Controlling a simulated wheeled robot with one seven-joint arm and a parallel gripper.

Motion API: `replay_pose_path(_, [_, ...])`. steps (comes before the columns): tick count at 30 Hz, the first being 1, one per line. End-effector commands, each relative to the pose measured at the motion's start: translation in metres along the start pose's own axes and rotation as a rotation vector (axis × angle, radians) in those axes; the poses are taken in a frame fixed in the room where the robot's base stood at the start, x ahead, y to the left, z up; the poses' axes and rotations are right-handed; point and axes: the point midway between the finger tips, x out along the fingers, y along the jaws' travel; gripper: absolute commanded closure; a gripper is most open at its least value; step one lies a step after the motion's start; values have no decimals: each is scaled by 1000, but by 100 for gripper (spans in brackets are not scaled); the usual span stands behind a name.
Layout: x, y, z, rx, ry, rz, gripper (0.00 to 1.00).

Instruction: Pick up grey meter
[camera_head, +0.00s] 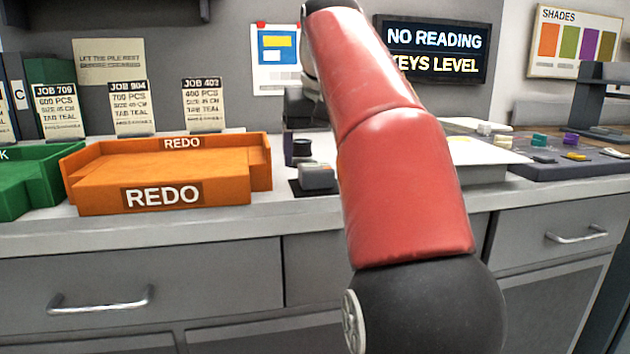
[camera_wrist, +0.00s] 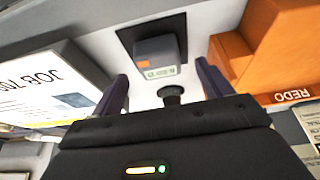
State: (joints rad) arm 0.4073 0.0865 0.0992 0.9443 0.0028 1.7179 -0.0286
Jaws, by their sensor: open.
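The grey meter (camera_head: 317,176) is a small block that sits on a black mat (camera_head: 298,189) on the counter, just right of the orange tray. In the wrist view the meter (camera_wrist: 157,50) shows a small pale display and an orange mark, with the black mat (camera_wrist: 126,40) under it. My gripper (camera_wrist: 163,74) is open and empty, its two dark fingers apart on either side of the picture. The meter appears beyond the fingertips, between their lines, and not touched.
The orange REDO tray (camera_head: 236,192) stands left of the meter. A black knob-like piece (camera_wrist: 172,92) stands close to the meter. A white sheet marked JOB (camera_wrist: 45,85) lies left in the wrist view. A dark keyed panel (camera_head: 560,168) is at far right.

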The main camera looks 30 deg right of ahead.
Motion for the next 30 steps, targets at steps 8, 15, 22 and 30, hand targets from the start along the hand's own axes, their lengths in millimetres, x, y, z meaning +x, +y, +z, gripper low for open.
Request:
replay_pose_path(8, [40, 1, 0, -1, -2, 0, 22])
replay_pose_path(15, [39, 1, -1, -1, -1, 0, 26])
replay_pose_path(22, [39, 1, -1, -1, -1, 0, 56])
replay_pose_path(30, [38, 1, -1, -1, 0, 0, 72])
